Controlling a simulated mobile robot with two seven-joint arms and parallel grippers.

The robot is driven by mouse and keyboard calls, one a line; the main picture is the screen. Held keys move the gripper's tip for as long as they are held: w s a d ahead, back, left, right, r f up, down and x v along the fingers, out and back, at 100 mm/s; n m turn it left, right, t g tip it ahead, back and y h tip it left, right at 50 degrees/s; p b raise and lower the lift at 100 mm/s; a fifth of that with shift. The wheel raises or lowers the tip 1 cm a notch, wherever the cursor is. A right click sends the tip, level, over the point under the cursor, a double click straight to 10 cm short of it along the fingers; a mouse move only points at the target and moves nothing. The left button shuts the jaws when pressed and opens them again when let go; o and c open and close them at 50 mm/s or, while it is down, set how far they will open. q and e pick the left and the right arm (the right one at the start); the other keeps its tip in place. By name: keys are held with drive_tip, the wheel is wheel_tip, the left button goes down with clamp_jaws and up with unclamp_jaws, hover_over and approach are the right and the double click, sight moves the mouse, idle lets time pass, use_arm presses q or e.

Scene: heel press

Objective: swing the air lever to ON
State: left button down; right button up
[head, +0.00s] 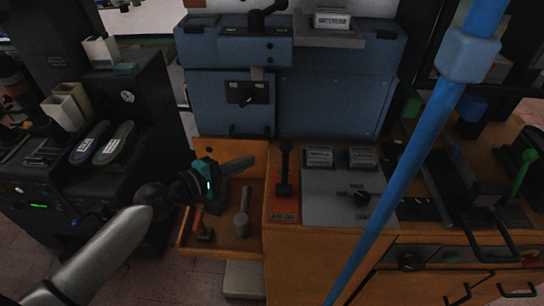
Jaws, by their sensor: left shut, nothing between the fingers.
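A black upright lever (285,165) with a dark knob on top stands on the wooden bench, left of a grey control panel. I take this to be the air lever. My left gripper (251,160) comes in from the left over an open drawer. Its fingers are shut and empty, pointing right toward the lever, with a gap between their tips and the shaft. My right gripper is not in view.
The open drawer (222,247) holds a hammer (242,222) and an orange-handled tool (200,224). The grey panel (330,210) carries a black knob. A blue press body (340,100) stands behind. A blue bar (415,150) crosses the right side. Shoe soles (113,143) lie at left.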

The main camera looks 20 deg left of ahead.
sight(285, 165)
use_arm(q)
drive_tip(key=b+x, duration=0.1)
drive_tip(key=x, duration=0.9)
drive_tip(key=shift+s+d+r+p, duration=0.3)
drive_tip(key=shift+s+p, duration=0.15)
drive_tip(key=shift+s, duration=0.15)
drive_tip(key=shift+s+d+r+p, duration=0.3)
drive_tip(key=shift+s+p, duration=0.1)
drive_tip(key=shift+s, duration=0.25)
drive_tip(key=shift+s+d, duration=0.25)
drive_tip(key=shift+s, duration=0.2)
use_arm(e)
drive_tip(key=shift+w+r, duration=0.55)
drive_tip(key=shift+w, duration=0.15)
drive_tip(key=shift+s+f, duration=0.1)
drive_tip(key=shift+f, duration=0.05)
